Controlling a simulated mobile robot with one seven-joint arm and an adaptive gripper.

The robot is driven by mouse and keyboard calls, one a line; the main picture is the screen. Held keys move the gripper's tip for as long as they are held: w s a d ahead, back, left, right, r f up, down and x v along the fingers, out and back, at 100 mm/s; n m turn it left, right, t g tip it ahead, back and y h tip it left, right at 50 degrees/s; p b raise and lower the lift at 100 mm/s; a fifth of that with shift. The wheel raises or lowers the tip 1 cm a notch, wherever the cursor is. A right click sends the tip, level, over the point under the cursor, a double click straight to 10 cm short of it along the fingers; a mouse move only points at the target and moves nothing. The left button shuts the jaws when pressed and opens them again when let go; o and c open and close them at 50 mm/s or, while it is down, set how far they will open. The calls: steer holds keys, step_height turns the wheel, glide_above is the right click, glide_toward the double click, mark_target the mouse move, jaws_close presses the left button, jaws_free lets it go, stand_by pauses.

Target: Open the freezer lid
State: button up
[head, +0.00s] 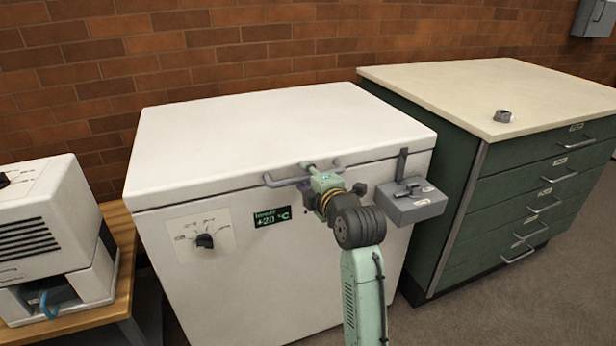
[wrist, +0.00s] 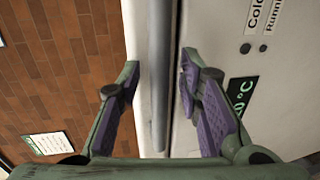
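The white chest freezer (head: 215,275) stands against the brick wall with its lid (head: 270,125) down. A grey bar handle (head: 283,182) runs along the front edge of the lid. My gripper (head: 322,172) is at the middle of this handle. In the wrist view my gripper (wrist: 159,75) is open, with one purple-padded finger on each side of the handle bar (wrist: 158,90). Gaps show between the bar and both fingers. In the head view my gripper hides part of the handle.
A grey latch-like box (head: 412,203) sits at the freezer's front right. A green drawer cabinet (head: 540,185) with a pale top stands close on the right. A white device (head: 45,235) sits on a wooden table (head: 122,255) on the left. Dials and a +20 °C display (head: 272,217) are on the freezer front.

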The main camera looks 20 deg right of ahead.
steer(key=shift+c, duration=0.2)
jaws_close()
stand_by(0.6)
